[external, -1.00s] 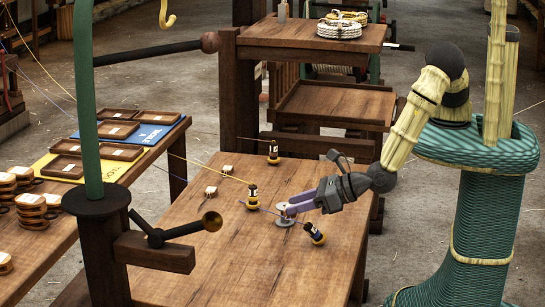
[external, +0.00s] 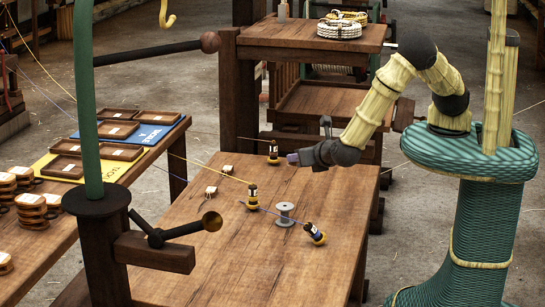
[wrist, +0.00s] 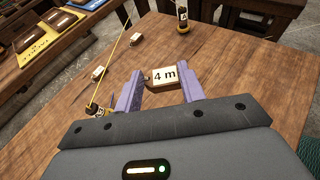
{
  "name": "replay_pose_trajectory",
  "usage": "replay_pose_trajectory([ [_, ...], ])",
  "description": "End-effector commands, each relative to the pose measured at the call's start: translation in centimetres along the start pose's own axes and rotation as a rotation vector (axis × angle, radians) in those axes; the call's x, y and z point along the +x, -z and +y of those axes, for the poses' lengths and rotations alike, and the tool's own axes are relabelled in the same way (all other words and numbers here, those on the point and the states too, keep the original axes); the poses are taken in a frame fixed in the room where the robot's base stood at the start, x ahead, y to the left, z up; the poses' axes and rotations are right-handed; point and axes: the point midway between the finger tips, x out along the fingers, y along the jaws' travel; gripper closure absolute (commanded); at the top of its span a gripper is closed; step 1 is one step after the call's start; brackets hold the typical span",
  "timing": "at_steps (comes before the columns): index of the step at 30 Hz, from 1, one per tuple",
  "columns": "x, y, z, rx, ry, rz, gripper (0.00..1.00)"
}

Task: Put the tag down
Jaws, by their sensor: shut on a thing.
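The tag (wrist: 164,76), a small wooden block with a white face reading "4 m", sits between the purple fingers of my gripper (wrist: 161,82) in the wrist view. The fingers are shut on it. In the external view my gripper (external: 293,158) is over the far right part of the wooden table (external: 240,262), right of a dark bottle-like thing with a yellow base (external: 273,153). The tag cannot be made out there. Whether it touches the tabletop is unclear.
Two other small tags (external: 227,170) (external: 211,191) lie at the left. Blue (external: 150,134) and yellow mats with trays are on the left bench. The table's front is clear.

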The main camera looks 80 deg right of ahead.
Motion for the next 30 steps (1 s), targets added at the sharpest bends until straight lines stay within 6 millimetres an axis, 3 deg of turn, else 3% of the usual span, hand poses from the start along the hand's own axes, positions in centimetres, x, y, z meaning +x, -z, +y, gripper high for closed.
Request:
replay_pose_trajectory([
  [8,0.1,0.2,0.1,-0.002,-0.002,-0.001,1.0],
  [21,2.2,5.7,0.1,-0.002,-0.004,-0.001,1.0],
  [30,2.3,5.9,0.1,-0.001,-0.005,0.0,1.0],
])
